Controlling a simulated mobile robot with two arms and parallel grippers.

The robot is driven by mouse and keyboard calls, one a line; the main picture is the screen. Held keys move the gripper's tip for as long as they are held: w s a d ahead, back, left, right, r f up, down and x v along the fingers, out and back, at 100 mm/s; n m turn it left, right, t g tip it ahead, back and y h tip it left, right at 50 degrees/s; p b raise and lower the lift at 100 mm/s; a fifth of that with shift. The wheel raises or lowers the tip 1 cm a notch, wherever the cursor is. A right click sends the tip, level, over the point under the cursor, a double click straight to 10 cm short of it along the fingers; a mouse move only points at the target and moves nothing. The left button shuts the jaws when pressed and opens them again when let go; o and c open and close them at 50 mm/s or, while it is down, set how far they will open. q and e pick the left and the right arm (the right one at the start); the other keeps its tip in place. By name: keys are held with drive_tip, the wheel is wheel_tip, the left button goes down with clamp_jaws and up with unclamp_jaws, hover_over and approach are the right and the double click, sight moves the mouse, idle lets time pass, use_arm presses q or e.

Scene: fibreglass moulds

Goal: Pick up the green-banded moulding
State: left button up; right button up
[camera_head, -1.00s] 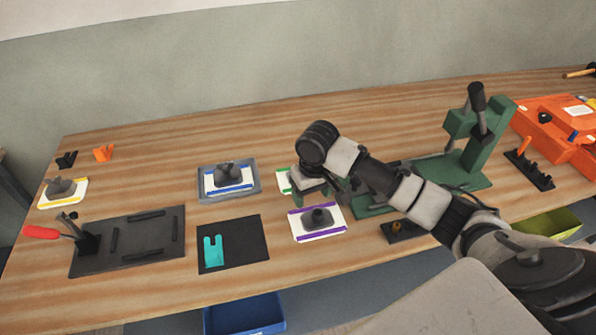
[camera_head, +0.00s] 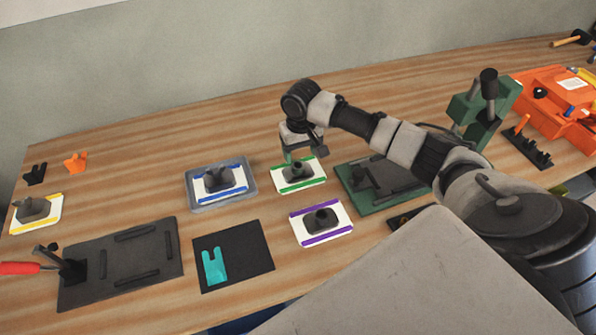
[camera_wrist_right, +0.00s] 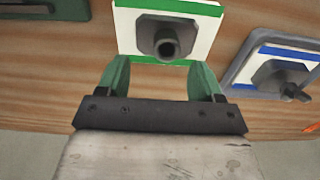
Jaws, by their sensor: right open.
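The green-banded moulding (camera_head: 312,175) is a white plate with green bands and a dark raised block with a round knob. It lies on the wooden table between the blue-banded and purple-banded mouldings. It also shows in the right wrist view (camera_wrist_right: 205,30), at the top centre, with its knob ahead of the gap between the fingers. My right gripper (camera_head: 297,158) is at the moulding's far side in the head view. In the right wrist view its green fingers (camera_wrist_right: 160,75) are apart with nothing between them. My left gripper is not in view.
The blue-banded moulding (camera_head: 219,179) sits in a grey tray to the left. The purple-banded moulding (camera_head: 321,222) lies nearer. A green-based fixture (camera_head: 370,208) stands to the right. A black mat (camera_head: 245,262) and a dark clamp plate (camera_head: 120,285) lie at front left. Bare table lies behind.

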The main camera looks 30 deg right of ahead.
sight(298, 164)
drive_tip(key=f, duration=0.2)
drive_tip(key=a+f+p, duration=0.1)
drive_tip(key=f, duration=0.1)
drive_tip(key=shift+f, duration=0.3)
drive_tip(key=shift+d+f, duration=0.1)
drive_tip(key=shift+f, duration=0.25)
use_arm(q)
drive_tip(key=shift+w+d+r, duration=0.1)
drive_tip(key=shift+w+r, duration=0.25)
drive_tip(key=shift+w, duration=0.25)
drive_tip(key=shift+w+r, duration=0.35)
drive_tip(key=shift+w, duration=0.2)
use_arm(e)
drive_tip(key=shift+c, duration=0.3)
drive_tip(key=c, duration=0.7)
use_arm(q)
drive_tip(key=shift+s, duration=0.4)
use_arm(e)
drive_tip(key=c, duration=0.4)
drive_tip(key=shift+r, duration=0.15)
